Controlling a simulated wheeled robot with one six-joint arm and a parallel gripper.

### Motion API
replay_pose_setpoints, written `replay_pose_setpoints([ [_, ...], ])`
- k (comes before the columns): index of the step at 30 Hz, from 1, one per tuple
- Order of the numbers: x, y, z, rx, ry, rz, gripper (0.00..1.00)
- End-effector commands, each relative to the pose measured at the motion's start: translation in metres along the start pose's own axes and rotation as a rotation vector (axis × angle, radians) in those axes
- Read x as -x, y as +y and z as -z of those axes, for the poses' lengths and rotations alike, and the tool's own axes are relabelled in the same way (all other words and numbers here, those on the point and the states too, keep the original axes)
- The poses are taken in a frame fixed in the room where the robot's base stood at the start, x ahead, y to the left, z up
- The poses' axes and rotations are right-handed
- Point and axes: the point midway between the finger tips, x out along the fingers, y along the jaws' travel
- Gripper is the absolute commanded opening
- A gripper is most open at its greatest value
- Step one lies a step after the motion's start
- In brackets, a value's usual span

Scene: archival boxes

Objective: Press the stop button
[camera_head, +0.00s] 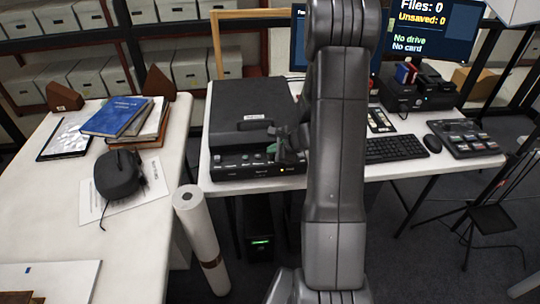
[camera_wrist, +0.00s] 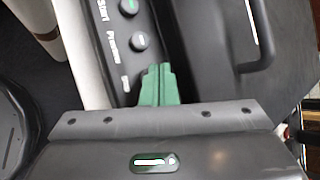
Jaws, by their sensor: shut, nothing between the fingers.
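A black scanner (camera_head: 250,105) sits on the white table, with a row of round buttons along its front panel (camera_head: 235,167). In the wrist view the panel (camera_wrist: 118,50) shows a button labelled Start (camera_wrist: 129,6) and a button labelled Preview (camera_wrist: 139,42). A third, blurred short label (camera_wrist: 125,84) lies beside my fingertips; its button is hidden behind them. My gripper (camera_wrist: 155,82) is shut and empty, its green fingers together over the panel. In the head view my gripper (camera_head: 273,148) is at the panel's right part. I cannot tell whether the fingertips touch it.
A keyboard (camera_head: 396,148), mouse (camera_head: 432,143) and control pad (camera_head: 463,138) lie to the right. A rolled paper tube (camera_head: 200,235) stands at the table's left. Books (camera_head: 115,117) lie on the left table.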

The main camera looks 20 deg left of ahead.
Motion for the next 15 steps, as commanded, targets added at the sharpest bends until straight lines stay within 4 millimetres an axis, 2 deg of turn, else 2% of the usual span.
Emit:
replay_pose_setpoints([
  [15,-0.0035,0.0028,0.0026,0.000,0.000,-0.001,0.00],
])
